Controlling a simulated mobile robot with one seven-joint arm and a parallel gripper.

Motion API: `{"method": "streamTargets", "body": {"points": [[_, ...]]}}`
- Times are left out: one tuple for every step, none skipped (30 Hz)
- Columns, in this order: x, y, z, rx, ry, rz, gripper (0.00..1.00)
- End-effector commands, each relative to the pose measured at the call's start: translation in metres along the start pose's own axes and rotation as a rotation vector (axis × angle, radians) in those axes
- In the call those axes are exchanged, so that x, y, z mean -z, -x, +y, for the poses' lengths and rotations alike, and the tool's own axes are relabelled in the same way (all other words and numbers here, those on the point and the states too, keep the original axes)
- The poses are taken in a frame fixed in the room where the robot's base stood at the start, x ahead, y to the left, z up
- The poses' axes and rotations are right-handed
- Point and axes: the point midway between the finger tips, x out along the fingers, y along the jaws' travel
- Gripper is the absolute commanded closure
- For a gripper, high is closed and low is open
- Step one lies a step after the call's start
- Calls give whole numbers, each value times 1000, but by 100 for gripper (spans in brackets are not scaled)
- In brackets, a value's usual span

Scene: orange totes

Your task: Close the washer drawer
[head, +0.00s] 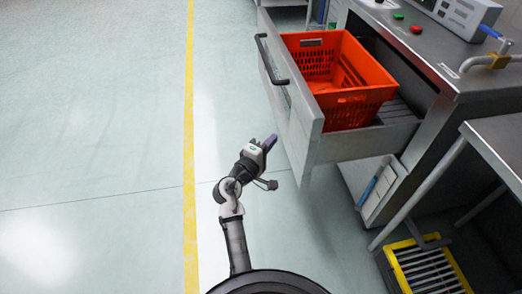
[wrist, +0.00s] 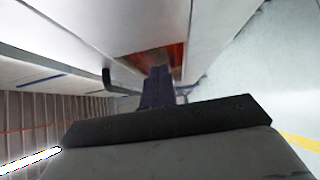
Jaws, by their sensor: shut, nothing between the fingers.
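The washer drawer (head: 313,134) stands pulled out from the steel counter in the head view, with a black bar handle (head: 266,60) on its front. An orange tote (head: 352,108) sits inside the drawer. My gripper (head: 272,139) is shut and empty, to the left of the drawer front near its lower right end, seemingly apart from it. In the wrist view my gripper (wrist: 158,75) points toward pale panels, and a dark handle (wrist: 112,80) shows left of the fingers. A small patch of orange shows beyond the fingers. Contact cannot be judged there.
The steel counter (head: 455,75) runs along the right. A metal table (head: 500,140) stands at the lower right, with a yellow-framed crate (head: 428,265) on the floor below. Open floor (head: 90,130) with a yellow line (head: 189,130) lies to the left.

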Motion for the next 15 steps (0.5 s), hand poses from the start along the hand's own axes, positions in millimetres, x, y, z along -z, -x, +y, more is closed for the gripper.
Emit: {"method": "streamTargets", "body": {"points": [[0,-11,2,-1,-1,-2,100],[-5,-14,2,1,-1,-4,100],[-10,-19,2,1,0,-4,100],[-14,-21,2,2,0,-4,100],[-16,-24,1,1,0,-2,100],[-19,-27,1,2,0,-2,100],[-21,-30,1,2,-1,-2,100],[-23,-31,1,2,-1,-1,100],[-25,-33,1,1,-1,0,100],[-26,-34,1,1,-1,0,100],[-27,-35,0,1,-1,0,100],[-28,-36,0,1,-1,0,100],[-28,-36,0,1,-1,0,100],[-28,-37,0,1,-1,1,100],[-28,-37,0,0,-1,1,100]]}}
